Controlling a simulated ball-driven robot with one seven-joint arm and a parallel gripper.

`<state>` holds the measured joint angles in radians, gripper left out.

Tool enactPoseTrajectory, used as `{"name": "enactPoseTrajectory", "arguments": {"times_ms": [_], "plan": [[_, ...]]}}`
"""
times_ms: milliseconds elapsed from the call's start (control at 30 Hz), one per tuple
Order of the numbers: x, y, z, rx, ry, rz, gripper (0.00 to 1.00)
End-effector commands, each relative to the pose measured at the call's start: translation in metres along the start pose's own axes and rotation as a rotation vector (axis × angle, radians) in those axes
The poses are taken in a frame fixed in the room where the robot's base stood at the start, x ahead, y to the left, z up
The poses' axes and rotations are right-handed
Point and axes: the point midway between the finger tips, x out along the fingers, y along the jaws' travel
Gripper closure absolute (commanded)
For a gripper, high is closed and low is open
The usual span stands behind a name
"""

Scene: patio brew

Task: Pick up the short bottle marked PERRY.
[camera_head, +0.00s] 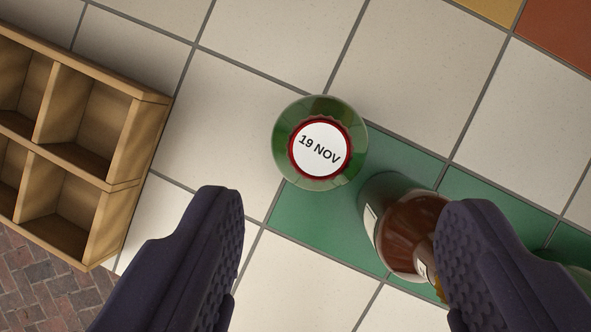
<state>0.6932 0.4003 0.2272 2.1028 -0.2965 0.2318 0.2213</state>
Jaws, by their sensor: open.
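A green bottle (284,165) stands upright on the tiles near the picture's middle, seen from straight above. Its red-rimmed cap (320,149) has a white top reading "19 NOV". A brown bottle (405,235) with a pale label stands to its lower right, partly hidden behind my right finger. No PERRY marking can be read on either bottle. My gripper (340,225) is open, with its two dark padded fingers wide apart. The fingertips lie below the green bottle in the picture, and nothing is held between them.
A wooden crate (150,97) with empty compartments stands at the left. Another greenish round thing (574,278) shows partly at the right edge behind my right finger. The surface is cream tile with green tiles; brick paving (40,285) lies lower left. Tiles above the green bottle are clear.

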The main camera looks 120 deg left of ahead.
Motion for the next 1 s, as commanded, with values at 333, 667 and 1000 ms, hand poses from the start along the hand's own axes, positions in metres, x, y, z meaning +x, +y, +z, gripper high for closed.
{"name": "enactPoseTrajectory", "arguments": {"times_ms": [333,667,1000], "plan": [[0.042,-0.003,0.004,0.0,-0.005,-0.002,0.34],[0.081,-0.007,0.002,0.002,-0.004,-0.001,0.34],[0.079,-0.007,0.002,0.001,-0.004,-0.001,0.8]]}}
